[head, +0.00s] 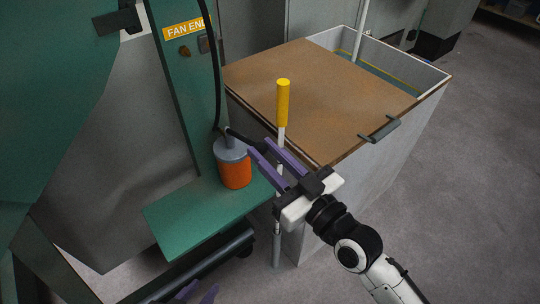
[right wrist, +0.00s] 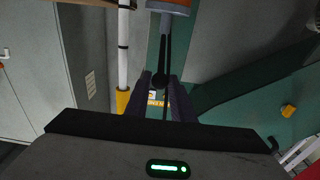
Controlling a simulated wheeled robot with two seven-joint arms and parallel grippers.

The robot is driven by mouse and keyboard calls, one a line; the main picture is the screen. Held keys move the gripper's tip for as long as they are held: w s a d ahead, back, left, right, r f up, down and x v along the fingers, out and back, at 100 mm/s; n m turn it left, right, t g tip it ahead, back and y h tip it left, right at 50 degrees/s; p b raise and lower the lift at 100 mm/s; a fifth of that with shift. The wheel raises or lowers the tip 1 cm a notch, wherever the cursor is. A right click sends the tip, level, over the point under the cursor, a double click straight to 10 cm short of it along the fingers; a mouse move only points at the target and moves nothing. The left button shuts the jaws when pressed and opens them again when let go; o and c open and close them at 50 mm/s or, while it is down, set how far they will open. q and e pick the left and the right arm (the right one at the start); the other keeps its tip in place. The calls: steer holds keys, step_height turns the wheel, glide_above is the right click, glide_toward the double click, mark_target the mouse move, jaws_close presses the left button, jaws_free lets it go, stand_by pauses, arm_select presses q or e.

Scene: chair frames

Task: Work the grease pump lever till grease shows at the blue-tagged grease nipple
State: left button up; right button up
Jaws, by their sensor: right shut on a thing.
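The grease pump (head: 235,174) is an orange pot with a grey top on a green ledge; part of it shows at the top of the right wrist view (right wrist: 168,4). Its black lever (head: 242,138) slopes from the top towards my right gripper (head: 260,147). In the right wrist view the lever's round dark end (right wrist: 160,81) sits between the purple fingers, which are shut on it. My left gripper (head: 198,291) shows only as two purple fingertips, apart, at the bottom edge, with nothing seen between them. I cannot make out a blue-tagged nipple or any grease.
A white pole with a yellow grip (head: 283,103) stands close beside my right gripper. A brown-lidded grey bin (head: 320,95) stands to the right. A "FAN END" label (head: 184,30) and a black hose (head: 214,65) are on the green post. Grey floor (head: 470,170) is clear at right.

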steer(key=r, duration=0.1)
steer(key=r+p, duration=0.1)
steer(key=r, duration=0.1)
steer(key=shift+w+a+p, duration=0.25)
steer(key=shift+w+p, duration=0.1)
steer(key=shift+w, duration=0.05)
steer(key=shift+w+a+r, duration=0.1)
steer(key=shift+r, duration=0.05)
steer(key=shift+w+a+r+p, duration=0.2)
steer(key=shift+w+r+p, duration=0.05)
steer(key=shift+r+p, duration=0.2)
steer(key=shift+w+a+r+p, duration=0.15)
steer(key=shift+w+r+p, duration=0.05)
steer(key=shift+r+p, duration=0.2)
steer(key=shift+f, duration=0.15)
steer(key=o, duration=0.9)
steer(key=shift+f, duration=0.15)
steer(key=shift+s, duration=0.1)
